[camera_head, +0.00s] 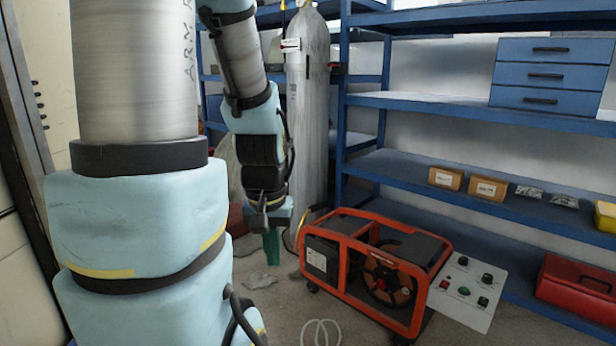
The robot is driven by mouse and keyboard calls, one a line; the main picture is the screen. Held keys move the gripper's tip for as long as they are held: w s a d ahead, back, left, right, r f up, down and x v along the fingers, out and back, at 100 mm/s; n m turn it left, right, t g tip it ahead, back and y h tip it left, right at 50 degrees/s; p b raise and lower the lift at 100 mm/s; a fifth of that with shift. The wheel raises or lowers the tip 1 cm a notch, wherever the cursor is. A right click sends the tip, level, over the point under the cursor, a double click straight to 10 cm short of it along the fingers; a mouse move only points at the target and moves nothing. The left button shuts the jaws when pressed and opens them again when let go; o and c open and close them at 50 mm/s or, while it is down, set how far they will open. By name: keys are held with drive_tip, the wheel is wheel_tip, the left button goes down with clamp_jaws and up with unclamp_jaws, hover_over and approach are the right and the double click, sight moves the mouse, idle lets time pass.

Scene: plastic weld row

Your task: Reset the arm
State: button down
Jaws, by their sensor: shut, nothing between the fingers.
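My arm fills the left of the head view, with a large pale blue and grey link close to the camera. Its far part hangs down in the middle of the view. My gripper (264,218) is at the lower end of that part, small and dark, and partly hidden by the wrist. It is shut and holds nothing. It hangs in front of the grey gas cylinder (308,120), to the left of the orange-framed machine (375,262). I cannot tell the exact gap to either.
A blue shelf rack (420,103) at the right holds blue drawers (552,75), cardboard boxes (488,188) and a red case (578,288). A white control panel (468,290) leans beside the machine. A green object (271,247) shows below my wrist. Some floor (275,312) is bare.

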wheel_tip(320, 180, up, 21)
drive_tip(key=p, duration=1.8)
drive_tip(key=shift+p, duration=0.35)
drive_tip(key=c, duration=1.6)
unclamp_jaws()
